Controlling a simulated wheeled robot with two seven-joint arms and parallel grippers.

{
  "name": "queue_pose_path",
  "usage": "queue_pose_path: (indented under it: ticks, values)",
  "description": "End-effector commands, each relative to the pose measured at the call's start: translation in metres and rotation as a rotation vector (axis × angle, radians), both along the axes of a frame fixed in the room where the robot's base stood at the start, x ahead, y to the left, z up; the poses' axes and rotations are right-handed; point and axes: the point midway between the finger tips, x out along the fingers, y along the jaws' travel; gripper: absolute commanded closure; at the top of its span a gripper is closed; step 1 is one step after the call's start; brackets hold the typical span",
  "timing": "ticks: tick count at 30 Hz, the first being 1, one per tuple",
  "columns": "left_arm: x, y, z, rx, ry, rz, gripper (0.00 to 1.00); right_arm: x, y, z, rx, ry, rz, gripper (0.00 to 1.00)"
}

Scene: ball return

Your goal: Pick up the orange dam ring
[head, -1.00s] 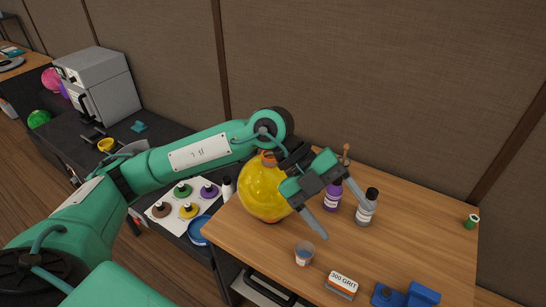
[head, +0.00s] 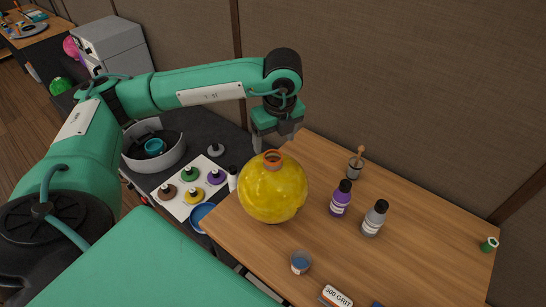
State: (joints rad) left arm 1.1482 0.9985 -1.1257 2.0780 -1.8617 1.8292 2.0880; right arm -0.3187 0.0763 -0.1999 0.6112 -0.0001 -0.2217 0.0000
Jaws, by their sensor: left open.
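The orange dam ring (head: 273,154) sits on top of a glossy yellow ball (head: 272,195) on the wooden table (head: 420,255). My left gripper (head: 279,140) is open and points down, just above the ring in the picture, and seems to be behind the ball. Its fingers are partly hidden and look empty. I cannot tell the exact gap between the fingers and the ring. My right gripper is not in view.
A brush pot (head: 355,168) is near the back edge. A palette of coloured knobs (head: 183,210) lies on the dark surface at left.

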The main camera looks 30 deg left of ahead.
Motion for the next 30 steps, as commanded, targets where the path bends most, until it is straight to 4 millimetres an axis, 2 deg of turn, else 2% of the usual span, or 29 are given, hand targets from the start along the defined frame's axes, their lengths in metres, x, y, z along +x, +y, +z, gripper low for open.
queue_pose_path:
  ticks: [4, 9, 12, 18, 22, 30]
  values:
    - [0.001, 0.002, -0.016, -0.001, 0.002, -0.001, 0.26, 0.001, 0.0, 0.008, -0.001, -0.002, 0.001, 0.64]
    - [0.001, 0.003, -0.022, -0.001, 0.0, -0.001, 0.26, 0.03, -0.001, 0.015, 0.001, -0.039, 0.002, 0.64]
    - [0.001, 0.004, -0.03, -0.001, 0.003, -0.001, 0.26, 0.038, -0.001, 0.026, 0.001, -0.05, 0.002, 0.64]
    - [0.001, 0.007, -0.053, -0.001, 0.004, -0.001, 0.26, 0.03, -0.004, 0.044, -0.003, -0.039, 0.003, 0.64]
    - [0.003, 0.009, -0.067, -0.002, 0.001, -0.001, 0.26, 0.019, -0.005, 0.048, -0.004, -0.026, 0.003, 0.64]
    - [0.003, 0.009, -0.072, -0.001, 0.0, -0.001, 0.26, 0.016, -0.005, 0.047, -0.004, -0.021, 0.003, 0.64]
